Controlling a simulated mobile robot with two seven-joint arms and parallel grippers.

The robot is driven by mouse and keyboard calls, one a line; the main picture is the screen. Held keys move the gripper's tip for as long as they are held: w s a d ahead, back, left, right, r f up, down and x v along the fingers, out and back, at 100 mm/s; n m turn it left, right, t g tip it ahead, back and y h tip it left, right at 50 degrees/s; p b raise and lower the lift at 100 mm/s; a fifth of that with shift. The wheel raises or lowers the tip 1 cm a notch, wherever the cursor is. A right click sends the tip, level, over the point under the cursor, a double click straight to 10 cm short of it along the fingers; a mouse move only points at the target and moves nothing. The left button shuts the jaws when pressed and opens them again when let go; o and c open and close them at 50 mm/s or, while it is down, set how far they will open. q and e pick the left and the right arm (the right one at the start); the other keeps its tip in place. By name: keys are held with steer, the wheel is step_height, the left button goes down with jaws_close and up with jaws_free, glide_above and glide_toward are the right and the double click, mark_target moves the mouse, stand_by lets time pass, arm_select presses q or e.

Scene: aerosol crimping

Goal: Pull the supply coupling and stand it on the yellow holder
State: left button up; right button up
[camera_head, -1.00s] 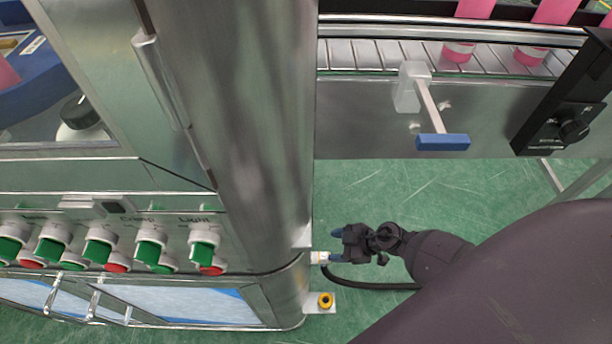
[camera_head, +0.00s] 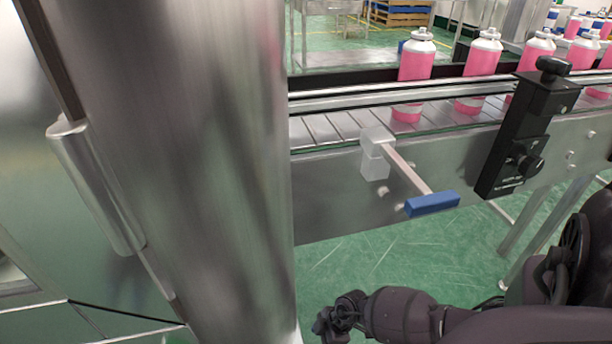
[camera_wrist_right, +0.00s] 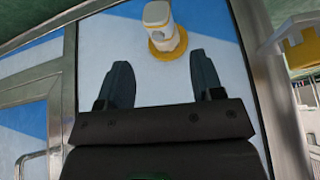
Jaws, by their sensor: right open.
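In the right wrist view a white fitting with a yellow ring at its base (camera_wrist_right: 160,32) is just beyond my right fingertips, near the top edge. It looks like the supply coupling, but I cannot tell its seat or hose. My right gripper (camera_wrist_right: 162,72) is open, with nothing between its two dark fingers. A yellow piece on a white bracket (camera_wrist_right: 298,48), which looks like the yellow holder, is at the upper right of that view. In the head view my right gripper (camera_head: 334,326) is at the bottom edge, its fingers unclear. The coupling and holder are out of that view. My left gripper is not seen.
A broad steel cabinet corner (camera_head: 220,180) fills the left of the head view. A conveyor (camera_head: 340,127) carries several pink cans (camera_head: 415,62). A blue-ended handle (camera_head: 432,204) and a black clamp (camera_head: 520,140) stick out from it. Green floor shows below.

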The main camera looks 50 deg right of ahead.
steer(key=b+x, duration=0.3)
steer(key=x, duration=0.2)
steer(key=shift+a+f+b, duration=0.15)
steer(key=shift+f+b, duration=0.25)
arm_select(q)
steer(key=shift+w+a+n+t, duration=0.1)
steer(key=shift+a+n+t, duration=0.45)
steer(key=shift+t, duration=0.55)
arm_select(e)
steer(key=shift+x, duration=1.25)
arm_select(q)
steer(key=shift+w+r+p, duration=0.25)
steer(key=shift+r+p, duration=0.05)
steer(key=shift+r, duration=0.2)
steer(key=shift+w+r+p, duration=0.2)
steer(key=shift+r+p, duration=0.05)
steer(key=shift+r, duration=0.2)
arm_select(e)
steer(key=shift+w, duration=0.1)
steer(key=c, duration=0.9)
steer(key=o, duration=1.4)
steer(key=shift+c, duration=0.2)
